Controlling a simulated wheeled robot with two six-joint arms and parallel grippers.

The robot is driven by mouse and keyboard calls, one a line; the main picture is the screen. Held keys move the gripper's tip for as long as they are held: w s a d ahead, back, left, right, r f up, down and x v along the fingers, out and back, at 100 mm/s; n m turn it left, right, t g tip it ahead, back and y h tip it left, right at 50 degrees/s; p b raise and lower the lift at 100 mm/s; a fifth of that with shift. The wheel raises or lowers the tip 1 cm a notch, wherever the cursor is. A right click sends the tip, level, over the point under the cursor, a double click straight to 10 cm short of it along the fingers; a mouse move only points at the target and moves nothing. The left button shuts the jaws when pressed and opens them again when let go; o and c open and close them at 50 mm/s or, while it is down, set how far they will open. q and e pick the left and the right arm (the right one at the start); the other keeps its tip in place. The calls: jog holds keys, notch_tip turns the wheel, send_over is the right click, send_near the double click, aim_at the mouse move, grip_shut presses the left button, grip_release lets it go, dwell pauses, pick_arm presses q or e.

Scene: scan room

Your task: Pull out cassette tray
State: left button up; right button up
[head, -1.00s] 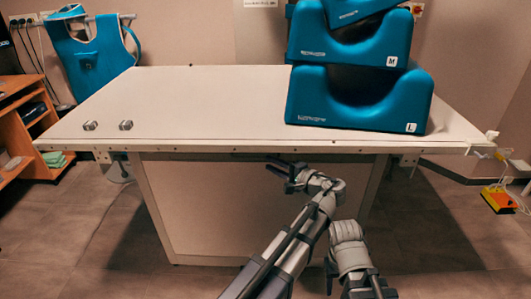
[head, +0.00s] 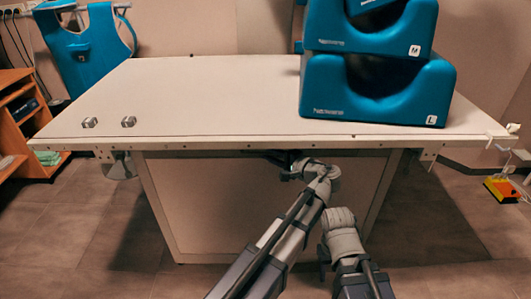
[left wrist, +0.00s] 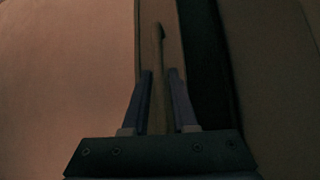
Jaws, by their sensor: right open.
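The cassette tray cannot be made out in the head view; the space under the tabletop's front edge is dark. My left gripper (head: 272,155) reaches under that edge, its fingers partly hidden in shadow. In the left wrist view its two fingers (left wrist: 160,82) are apart, on either side of a narrow upright bar (left wrist: 158,50), perhaps a handle. A narrow gap seems to show between bar and fingers, and contact is not clear. My right gripper (head: 322,265) is open and empty, low in front of the table's base.
The pale table (head: 215,95) overhangs its base panel (head: 225,205). Blue positioning cushions (head: 375,95) are stacked on its right side, and two small metal fittings (head: 108,122) sit at the left. A wooden shelf (head: 20,120) stands left.

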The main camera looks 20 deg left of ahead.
pick_arm(q)
grip_shut()
dwell(1.3)
